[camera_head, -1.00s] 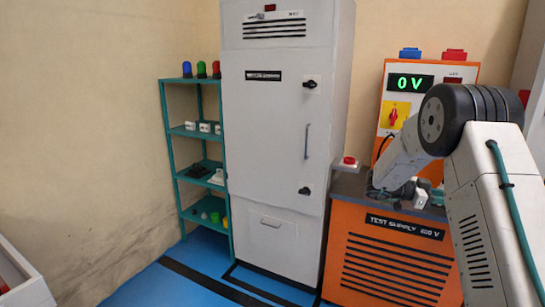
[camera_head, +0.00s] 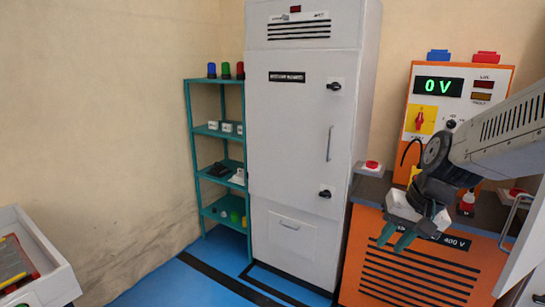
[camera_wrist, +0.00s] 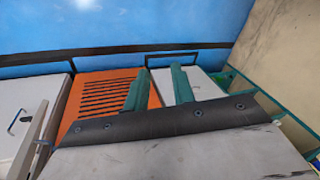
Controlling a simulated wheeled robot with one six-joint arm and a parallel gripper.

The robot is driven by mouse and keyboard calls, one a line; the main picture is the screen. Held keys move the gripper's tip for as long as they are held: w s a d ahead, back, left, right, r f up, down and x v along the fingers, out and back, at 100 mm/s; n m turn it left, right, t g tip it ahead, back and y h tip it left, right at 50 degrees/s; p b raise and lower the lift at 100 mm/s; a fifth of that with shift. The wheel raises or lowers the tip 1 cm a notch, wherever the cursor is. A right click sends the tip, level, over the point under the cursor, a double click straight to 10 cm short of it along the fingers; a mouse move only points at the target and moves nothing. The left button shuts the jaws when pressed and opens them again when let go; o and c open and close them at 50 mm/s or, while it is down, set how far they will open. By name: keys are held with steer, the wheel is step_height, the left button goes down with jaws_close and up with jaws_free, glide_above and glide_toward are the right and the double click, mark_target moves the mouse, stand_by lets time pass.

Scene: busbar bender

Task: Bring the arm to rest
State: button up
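My gripper (camera_head: 396,238) hangs in front of the orange test supply bench (camera_head: 395,285) in the head view, pointing down with its teal fingers. In the wrist view the two fingers of my gripper (camera_wrist: 160,72) stand apart with nothing between them. My arm comes in from the right edge and its links cover part of the bench top and its label. The gripper appears clear of the bench, though the exact gap cannot be told.
A tall grey cabinet (camera_head: 290,130) stands left of the bench. A teal shelf (camera_head: 218,132) with lamps and small parts is beside it. The panel (camera_head: 440,85) reads 0 V. A red button (camera_head: 371,165) sits on the bench. A white tray (camera_head: 55,270) is at lower left. Blue floor (camera_head: 175,285) is open.

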steer(key=s+r+n+h, duration=0.1)
steer(key=s+r, duration=0.1)
steer(key=s, duration=0.8)
steer(key=s+d+r+n+g+h, duration=0.1)
steer(key=s+r, duration=0.1)
steer(key=s, duration=0.9)
steer(key=shift+d+n+h, duration=0.25)
steer(key=shift+n+h, duration=0.05)
steer(key=shift+n, duration=0.1)
steer(key=shift+r, duration=0.1)
